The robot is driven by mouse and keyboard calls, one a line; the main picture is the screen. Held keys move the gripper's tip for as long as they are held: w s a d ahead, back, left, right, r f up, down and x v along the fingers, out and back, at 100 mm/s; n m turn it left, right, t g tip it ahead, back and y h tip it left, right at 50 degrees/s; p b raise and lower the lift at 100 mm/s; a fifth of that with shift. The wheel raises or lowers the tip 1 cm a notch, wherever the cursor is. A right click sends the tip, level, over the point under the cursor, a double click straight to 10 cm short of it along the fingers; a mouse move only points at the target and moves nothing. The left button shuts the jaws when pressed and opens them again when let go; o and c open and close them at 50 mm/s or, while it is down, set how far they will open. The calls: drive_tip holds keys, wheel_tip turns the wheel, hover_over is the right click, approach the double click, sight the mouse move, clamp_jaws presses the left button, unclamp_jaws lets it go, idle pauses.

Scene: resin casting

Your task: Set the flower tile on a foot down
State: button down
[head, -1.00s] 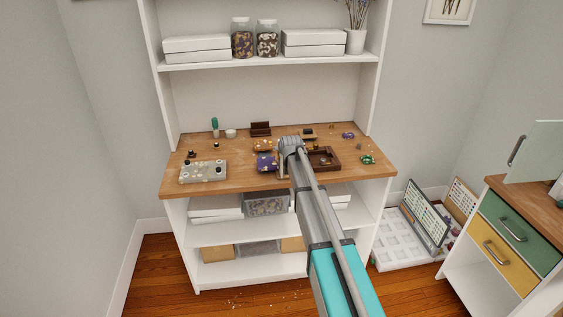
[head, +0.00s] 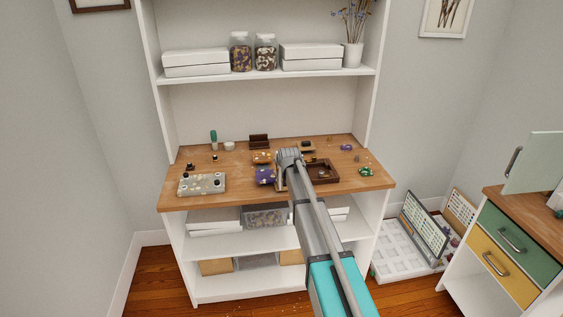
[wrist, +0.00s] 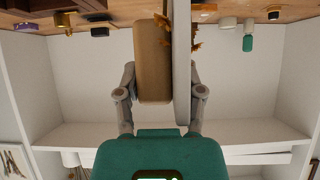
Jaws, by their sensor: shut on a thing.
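A dark wooden tray (head: 324,172) lies just right of my gripper. An orange piece (head: 262,157) stands behind the tile. A grey mold (head: 202,184) lies at the left, a green piece (head: 366,171) at the right. A shelf (head: 220,76) hangs above.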

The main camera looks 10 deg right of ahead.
drive_tip(key=s, duration=1.8)
drive_tip(key=shift+r, duration=0.1)
wheel_tip(320, 180, up, 11)
drive_tip(key=s+p, duration=0.1)
drive_tip(key=p, duration=0.9)
drive_tip(key=shift+s+f+p, duration=0.2)
drive_tip(key=shift+p, duration=0.2)
drive_tip(key=shift+a, duration=0.2)
